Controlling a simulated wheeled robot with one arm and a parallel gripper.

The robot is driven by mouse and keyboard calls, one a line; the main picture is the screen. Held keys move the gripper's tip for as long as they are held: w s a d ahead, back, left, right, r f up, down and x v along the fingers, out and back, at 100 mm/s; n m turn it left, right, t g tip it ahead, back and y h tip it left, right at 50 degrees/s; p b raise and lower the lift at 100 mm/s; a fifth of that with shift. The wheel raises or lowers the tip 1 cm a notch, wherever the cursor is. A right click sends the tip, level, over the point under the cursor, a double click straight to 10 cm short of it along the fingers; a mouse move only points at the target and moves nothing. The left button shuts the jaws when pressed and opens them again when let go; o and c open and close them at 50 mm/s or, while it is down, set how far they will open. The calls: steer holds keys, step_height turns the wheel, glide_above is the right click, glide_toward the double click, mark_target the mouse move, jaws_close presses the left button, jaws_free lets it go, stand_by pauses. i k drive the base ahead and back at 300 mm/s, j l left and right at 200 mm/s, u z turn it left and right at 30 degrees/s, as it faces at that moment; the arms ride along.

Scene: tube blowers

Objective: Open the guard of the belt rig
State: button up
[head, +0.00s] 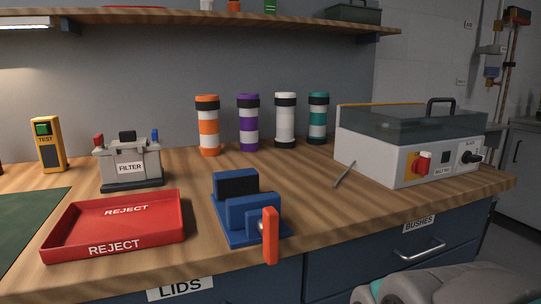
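The belt rig (403,160) is a light grey box on the right part of the bench. Its guard (410,121) is a smoky see-through cover with a black handle (441,104) on top. The guard lies down over the box and looks shut. The front has a red switch (422,162) on a yellow plate, a small dark square and a black knob (470,157). What lies under the guard is hard to make out. My gripper is not in view; grey parts of my own arm show at the bottom right, below the rig.
A thin metal rod (345,174) lies left of the rig. Several banded tubes (285,120) stand behind. A blue vise (245,215) with an orange handle, a red reject tray (115,228), a filter unit (130,163) and a yellow tester (48,147) stand left. Bench before the rig is clear.

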mark_target(414, 110)
steer(key=i+j+z, duration=0.1)
steer(key=z, duration=0.3)
steer(key=j+z, duration=0.45)
steer(key=i+l, duration=0.05)
